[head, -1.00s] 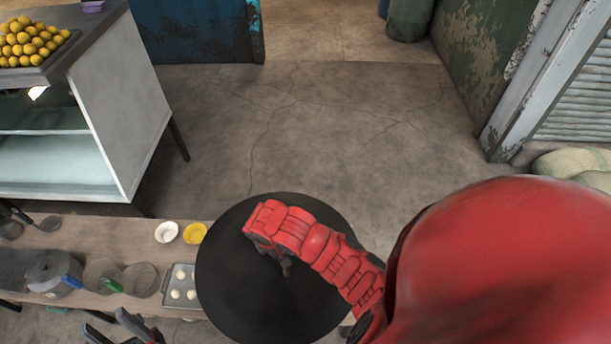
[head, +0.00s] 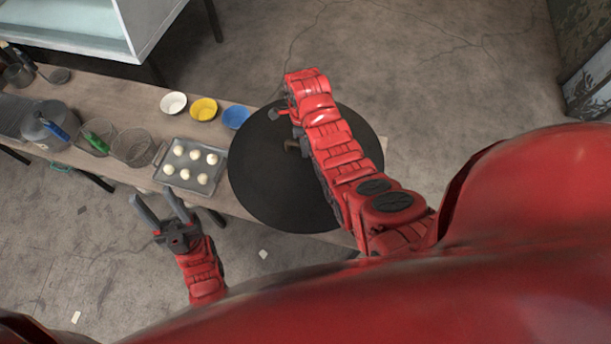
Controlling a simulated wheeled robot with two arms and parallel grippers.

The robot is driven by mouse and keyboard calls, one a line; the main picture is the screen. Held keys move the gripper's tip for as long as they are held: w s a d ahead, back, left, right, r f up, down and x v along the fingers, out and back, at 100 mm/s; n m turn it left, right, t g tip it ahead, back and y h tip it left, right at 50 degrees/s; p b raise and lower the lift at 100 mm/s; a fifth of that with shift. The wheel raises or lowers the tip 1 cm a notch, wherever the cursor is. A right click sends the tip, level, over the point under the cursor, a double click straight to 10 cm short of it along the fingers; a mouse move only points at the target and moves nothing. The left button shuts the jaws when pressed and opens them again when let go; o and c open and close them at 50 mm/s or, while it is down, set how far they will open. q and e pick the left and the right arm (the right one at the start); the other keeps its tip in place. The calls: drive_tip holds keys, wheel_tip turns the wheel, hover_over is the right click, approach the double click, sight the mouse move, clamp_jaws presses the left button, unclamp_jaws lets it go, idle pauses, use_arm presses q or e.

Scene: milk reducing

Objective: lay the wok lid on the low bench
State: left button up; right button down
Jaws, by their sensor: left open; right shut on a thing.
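The wok lid (head: 262,190) is a large black disc in the head view, over the right end of the low wooden bench (head: 125,92). It overhangs the bench's near edge. I cannot tell whether it touches the bench or hovers above it. My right gripper (head: 291,146) is shut on the lid's handle near its middle; the arm hides part of the lid's right side. My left gripper (head: 160,208) is open and empty, fingers pointing toward the bench, just off its near edge below the tray.
A tray of dough balls (head: 190,166) lies just left of the lid. White (head: 173,103), yellow (head: 203,109) and blue (head: 236,117) bowls stand behind it. Baskets (head: 132,147) and a pot (head: 45,125) are further left. A glass-sided cabinet (head: 90,25) stands behind the bench.

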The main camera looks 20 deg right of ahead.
wheel_tip(320, 180, down, 6)
drive_tip(key=shift+f+b, duration=0.25)
drive_tip(key=shift+b, duration=0.25)
drive_tip(key=shift+f+b, duration=0.95)
drive_tip(key=shift+f, duration=0.9)
drive_tip(key=shift+r, duration=0.1)
drive_tip(key=c, duration=0.8)
unclamp_jaws()
drive_tip(key=shift+o, duration=0.2)
drive_tip(key=shift+r, duration=0.1)
